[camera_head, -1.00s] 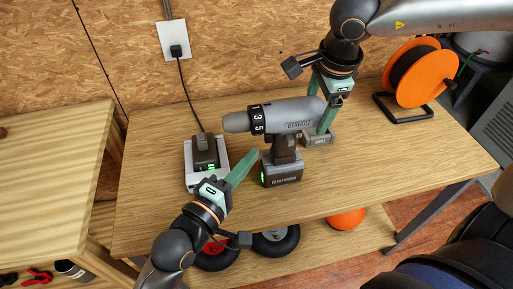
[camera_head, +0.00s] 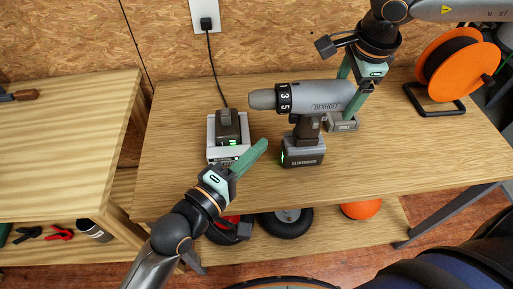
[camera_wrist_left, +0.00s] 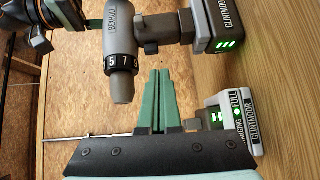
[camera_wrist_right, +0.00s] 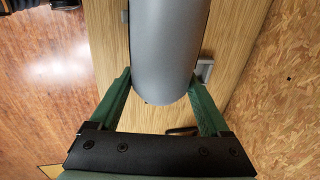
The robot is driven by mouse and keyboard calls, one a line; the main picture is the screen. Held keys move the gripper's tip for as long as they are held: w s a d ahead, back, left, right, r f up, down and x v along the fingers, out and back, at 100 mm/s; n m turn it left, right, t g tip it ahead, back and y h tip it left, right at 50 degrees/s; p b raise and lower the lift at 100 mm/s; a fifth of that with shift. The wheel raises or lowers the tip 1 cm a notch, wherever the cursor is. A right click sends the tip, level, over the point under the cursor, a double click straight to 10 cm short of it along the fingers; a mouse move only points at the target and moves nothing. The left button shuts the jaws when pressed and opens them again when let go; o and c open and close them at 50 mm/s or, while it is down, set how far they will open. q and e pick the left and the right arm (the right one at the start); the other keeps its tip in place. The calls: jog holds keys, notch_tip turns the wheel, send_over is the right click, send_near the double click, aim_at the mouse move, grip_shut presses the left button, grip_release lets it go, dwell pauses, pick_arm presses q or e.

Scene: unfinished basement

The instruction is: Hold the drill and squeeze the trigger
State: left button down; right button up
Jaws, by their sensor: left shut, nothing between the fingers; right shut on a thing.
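The grey drill (camera_head: 320,96) is upright on its battery base (camera_head: 303,156) at the workbench, its nose pointing left in the head view. Its body fills the middle of the right wrist view (camera_wrist_right: 168,50). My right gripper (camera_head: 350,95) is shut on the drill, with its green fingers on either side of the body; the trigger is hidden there. My left gripper (camera_head: 262,146) is shut and empty, just left of the drill's base. In the left wrist view its closed fingers (camera_wrist_left: 162,80) lie between the drill's nose (camera_wrist_left: 122,85) and the charger.
A charger with a battery (camera_head: 230,128) stands left of the drill, its cord running to a wall outlet. A small grey block (camera_head: 342,123) sits right of the handle. An orange cable reel (camera_head: 455,65) stands at the right. The bench's front right (camera_head: 400,150) is clear.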

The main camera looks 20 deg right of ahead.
jog(key=o, duration=1.4)
jog(key=v, duration=1.2)
jog(key=shift+w, duration=0.1)
